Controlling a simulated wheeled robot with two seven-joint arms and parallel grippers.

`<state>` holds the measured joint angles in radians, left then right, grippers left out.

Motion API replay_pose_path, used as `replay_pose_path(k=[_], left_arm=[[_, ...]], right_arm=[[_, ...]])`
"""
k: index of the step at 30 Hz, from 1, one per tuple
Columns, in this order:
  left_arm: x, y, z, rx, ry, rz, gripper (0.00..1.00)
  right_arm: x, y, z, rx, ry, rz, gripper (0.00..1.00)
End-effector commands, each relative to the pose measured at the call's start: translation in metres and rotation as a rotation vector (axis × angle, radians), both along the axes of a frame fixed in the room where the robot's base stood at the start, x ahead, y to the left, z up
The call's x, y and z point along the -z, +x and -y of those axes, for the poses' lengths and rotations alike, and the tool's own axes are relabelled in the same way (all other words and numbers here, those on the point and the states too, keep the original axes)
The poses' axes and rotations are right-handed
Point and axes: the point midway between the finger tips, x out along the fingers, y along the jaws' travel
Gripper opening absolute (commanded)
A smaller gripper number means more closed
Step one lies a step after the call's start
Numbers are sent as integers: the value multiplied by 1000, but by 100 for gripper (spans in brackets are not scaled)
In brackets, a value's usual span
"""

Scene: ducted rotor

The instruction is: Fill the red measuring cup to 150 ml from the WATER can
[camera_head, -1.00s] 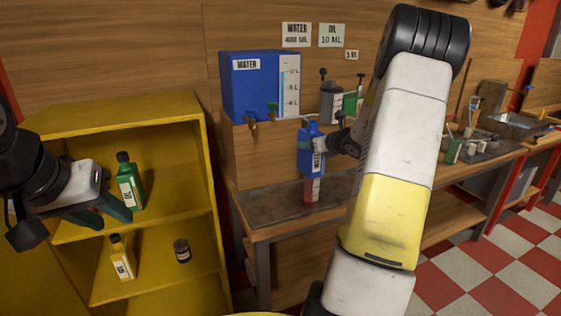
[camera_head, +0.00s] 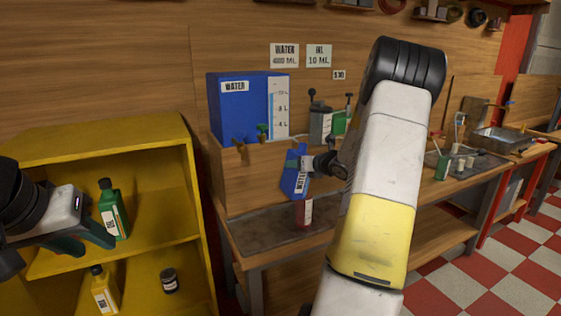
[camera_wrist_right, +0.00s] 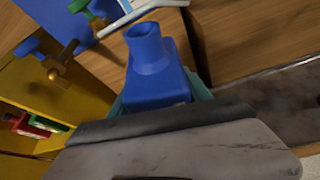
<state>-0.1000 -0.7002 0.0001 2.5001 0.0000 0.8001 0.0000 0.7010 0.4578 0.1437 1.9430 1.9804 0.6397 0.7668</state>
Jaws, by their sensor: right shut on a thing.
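The blue WATER can (camera_head: 294,184) is in my right gripper (camera_head: 303,164), which is shut on it. The can is tilted above the bench, its lower end toward the left. In the right wrist view its open blue neck (camera_wrist_right: 148,48) shows, with teal fingers on both sides of the body. The red measuring cup (camera_head: 304,212) stands upright on the bench just below the can; its upper part is partly hidden and its fill level cannot be read. My left gripper (camera_head: 82,240) is open and empty in front of the yellow shelf.
A blue WATER tank (camera_head: 238,108) with taps sits on a wooden stand behind the can. The yellow shelf (camera_head: 160,215) holds a green bottle (camera_head: 110,212), a yellow bottle (camera_head: 104,290) and a dark jar (camera_head: 169,281). A sink (camera_head: 500,138) is at the far right.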

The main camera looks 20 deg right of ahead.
Motion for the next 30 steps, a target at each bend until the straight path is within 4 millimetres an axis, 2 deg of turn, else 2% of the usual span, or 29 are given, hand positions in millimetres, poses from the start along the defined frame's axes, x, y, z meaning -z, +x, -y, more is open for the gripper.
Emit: replay_pose_path(k=[30], left_arm=[[0,0,0,0,0,0,36]], right_arm=[[59,-1,-25,0,384,-27,0]])
